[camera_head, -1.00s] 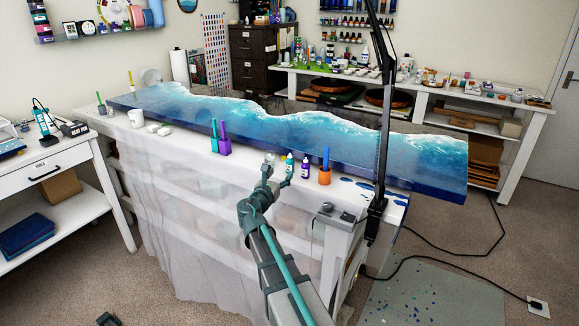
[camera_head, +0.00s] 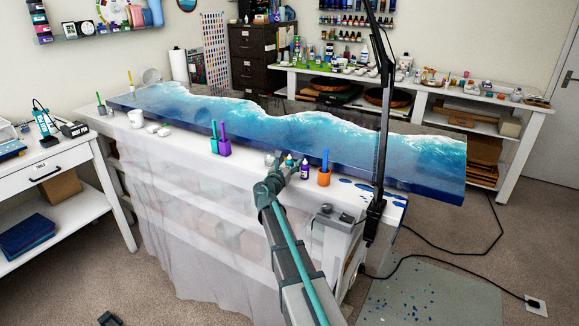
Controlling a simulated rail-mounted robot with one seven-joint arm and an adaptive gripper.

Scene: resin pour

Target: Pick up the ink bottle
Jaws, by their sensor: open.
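Two small ink bottles stand side by side on the front edge of the white worktable. One is purple with a white tip (camera_head: 304,169). The other is teal-green with a pale tip (camera_head: 289,161) and is partly hidden by my gripper. My gripper (camera_head: 279,167) is just left of the bottles, very close to the teal one. Its jaws are open, and I see nothing held between them. The fingers are small in this view, so I cannot tell whether they touch or surround a bottle.
An orange cup (camera_head: 324,178) with a blue stick stands right of the bottles. The blue resin slab (camera_head: 250,130) lies behind. A black lamp post (camera_head: 381,150) rises at the right. A white mug (camera_head: 136,118) stands farther left.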

